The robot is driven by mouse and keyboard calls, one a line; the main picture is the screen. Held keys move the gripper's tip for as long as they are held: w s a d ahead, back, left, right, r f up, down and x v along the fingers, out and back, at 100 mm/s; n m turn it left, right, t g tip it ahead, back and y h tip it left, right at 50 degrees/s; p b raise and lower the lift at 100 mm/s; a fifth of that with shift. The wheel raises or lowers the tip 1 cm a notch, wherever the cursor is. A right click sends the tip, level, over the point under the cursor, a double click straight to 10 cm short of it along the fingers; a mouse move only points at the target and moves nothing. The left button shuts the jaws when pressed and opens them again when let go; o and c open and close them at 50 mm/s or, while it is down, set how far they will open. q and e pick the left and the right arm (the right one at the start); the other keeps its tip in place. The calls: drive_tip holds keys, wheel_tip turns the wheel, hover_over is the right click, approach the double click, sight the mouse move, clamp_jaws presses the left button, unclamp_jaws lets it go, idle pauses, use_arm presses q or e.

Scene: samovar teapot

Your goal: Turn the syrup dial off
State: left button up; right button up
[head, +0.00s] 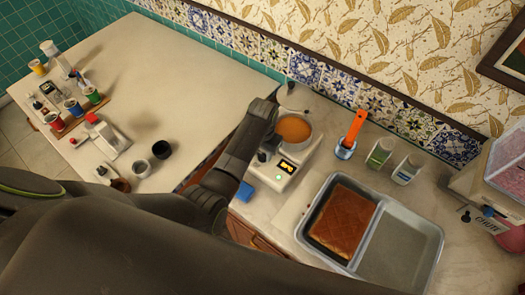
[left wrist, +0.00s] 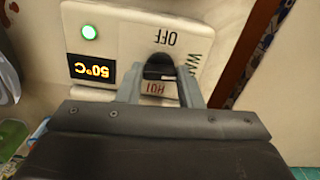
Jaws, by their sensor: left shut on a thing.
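The syrup warmer (head: 283,183) is a pale box with a round pot of amber syrup (head: 294,129) on top. Its display (head: 287,165) is lit, and in the left wrist view the warmer's panel (left wrist: 115,22) shows 50°C and a green light. The dark dial (left wrist: 158,71) sits among the labels OFF, WARM and HOT. My left gripper (head: 265,154) is at the warmer's front; its fingers (left wrist: 160,85) are shut on the dial from both sides. The fingers partly cover the dial, so I cannot tell where it points. My right gripper is out of view.
A metal tray (head: 437,236) with a brown cake (head: 343,219) stands right of the warmer. An orange-handled tool (head: 354,127) and small jars (head: 380,153) stand behind the tray.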

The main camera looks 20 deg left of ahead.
use_arm(q)
drive_tip(key=n, duration=0.8)
drive_tip(key=shift+w+r+n, duration=0.1)
drive_tip(key=shift+n, duration=0.3)
drive_tip(key=n, duration=0.4)
drive_tip(key=shift+n, duration=1.9)
drive_tip(key=o, duration=1)
